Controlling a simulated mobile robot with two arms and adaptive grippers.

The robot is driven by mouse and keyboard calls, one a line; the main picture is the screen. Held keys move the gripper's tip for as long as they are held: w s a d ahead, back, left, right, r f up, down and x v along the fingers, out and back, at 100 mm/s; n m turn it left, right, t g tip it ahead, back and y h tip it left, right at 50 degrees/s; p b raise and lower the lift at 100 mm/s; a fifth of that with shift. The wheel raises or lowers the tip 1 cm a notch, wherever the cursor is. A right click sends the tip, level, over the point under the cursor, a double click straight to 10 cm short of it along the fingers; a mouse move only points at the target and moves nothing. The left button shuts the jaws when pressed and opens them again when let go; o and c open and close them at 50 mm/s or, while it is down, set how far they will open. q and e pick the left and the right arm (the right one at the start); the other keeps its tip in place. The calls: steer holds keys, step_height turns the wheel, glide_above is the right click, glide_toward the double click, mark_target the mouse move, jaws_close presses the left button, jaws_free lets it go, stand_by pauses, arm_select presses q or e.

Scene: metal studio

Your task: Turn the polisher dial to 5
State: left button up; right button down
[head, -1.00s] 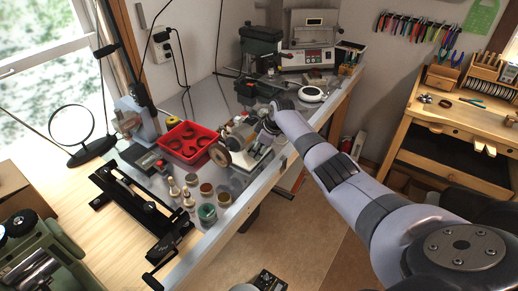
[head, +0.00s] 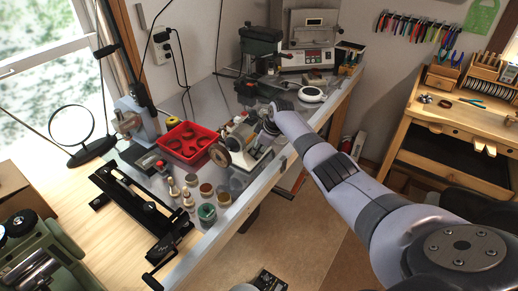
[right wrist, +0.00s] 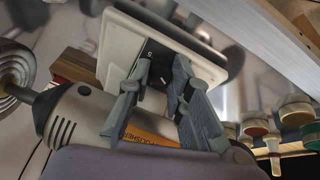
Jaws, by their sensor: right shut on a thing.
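The polisher (head: 243,134) stands on the grey bench, with a brown wheel (head: 220,155) on its left end. In the right wrist view its silver motor body (right wrist: 85,112) carries an orange label, and its pale base (right wrist: 112,50) has a dark front panel. My right gripper (right wrist: 165,78) has its fingers at this panel, shut on the dial. The fingers hide most of the dial, and its setting cannot be read. In the head view the right gripper (head: 266,126) is at the polisher's right side, partly hidden by my wrist. My left gripper is not in view.
A red tray (head: 188,142) is left of the polisher. Several small jars, one of them green (head: 207,212), stand in front of it. The bench's front edge (head: 240,203) is close.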

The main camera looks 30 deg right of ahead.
steer(key=m+b, duration=0.1)
steer(key=m, duration=0.3)
stand_by(0.3)
steer(key=c, duration=1.5)
jaws_free()
steer(key=shift+o, duration=0.2)
steer(key=shift+r, duration=0.1)
steer(key=v, duration=1.2)
steer(key=shift+d, duration=0.25)
steer(key=shift+w, duration=0.15)
